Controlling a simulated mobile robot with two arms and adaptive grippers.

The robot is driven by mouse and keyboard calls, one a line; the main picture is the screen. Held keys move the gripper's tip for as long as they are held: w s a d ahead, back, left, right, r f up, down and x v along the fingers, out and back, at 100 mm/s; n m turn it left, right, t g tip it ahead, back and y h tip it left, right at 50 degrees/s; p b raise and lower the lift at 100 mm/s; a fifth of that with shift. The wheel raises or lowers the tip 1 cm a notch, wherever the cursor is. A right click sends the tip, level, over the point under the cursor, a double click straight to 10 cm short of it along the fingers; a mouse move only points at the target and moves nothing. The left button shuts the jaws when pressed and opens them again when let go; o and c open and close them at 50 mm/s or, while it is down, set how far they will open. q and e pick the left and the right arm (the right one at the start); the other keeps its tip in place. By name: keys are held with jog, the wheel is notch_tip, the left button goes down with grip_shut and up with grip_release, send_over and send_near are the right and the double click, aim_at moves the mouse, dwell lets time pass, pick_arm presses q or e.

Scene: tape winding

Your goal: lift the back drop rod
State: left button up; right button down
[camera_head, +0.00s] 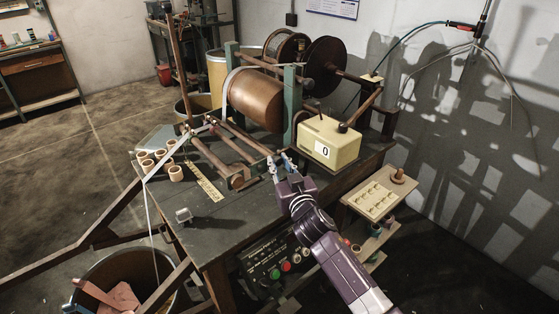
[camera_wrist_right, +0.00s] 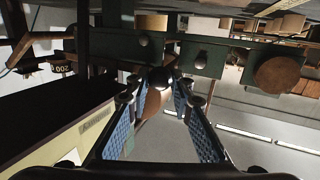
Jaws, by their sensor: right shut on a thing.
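Brown drop rods lie side by side in front of the large copper-brown drum (camera_head: 256,99). The back drop rod (camera_head: 247,138), nearest the drum, slopes down toward my right gripper (camera_head: 279,164). My right gripper is at this rod's near end and is shut on it; the fingers partly hide the hold. In the right wrist view, the blue-padded fingers of my right gripper (camera_wrist_right: 159,90) close around a dark rounded end with brown behind it, which seems to be the rod (camera_wrist_right: 154,101). My left gripper is not in view.
A cream counter box (camera_head: 328,143) showing 0 stands right of my right gripper. Green posts (camera_head: 289,103) flank the drum. Several small rolls (camera_head: 175,173) sit at the bench's left, beside a ruler strip (camera_head: 209,190). The front of the bench top (camera_head: 212,235) is mostly clear.

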jog(key=r+p, duration=0.2)
jog(key=r, duration=0.1)
jog(key=w+r+p, duration=0.1)
jog(key=r+p, duration=0.2)
jog(key=a+r+p, duration=0.1)
jog(key=r+p, duration=0.2)
jog(key=shift+w+r, duration=0.15)
jog(key=shift+r, duration=0.1)
jog(key=w+a+r+p, duration=0.2)
jog(key=r, duration=0.4)
jog(key=w+a+r+p, duration=0.1)
jog(key=w+r+p, duration=0.1)
jog(key=r, duration=0.4)
jog(key=shift+w+a+r+p, duration=0.3)
jog(key=shift+w+a+r, duration=0.05)
jog(key=shift+w, duration=0.2)
jog(key=c, duration=1.7)
grip_release()
jog(key=shift+f, duration=0.15)
jog(key=v, duration=1.2)
jog(key=shift+a, duration=0.1)
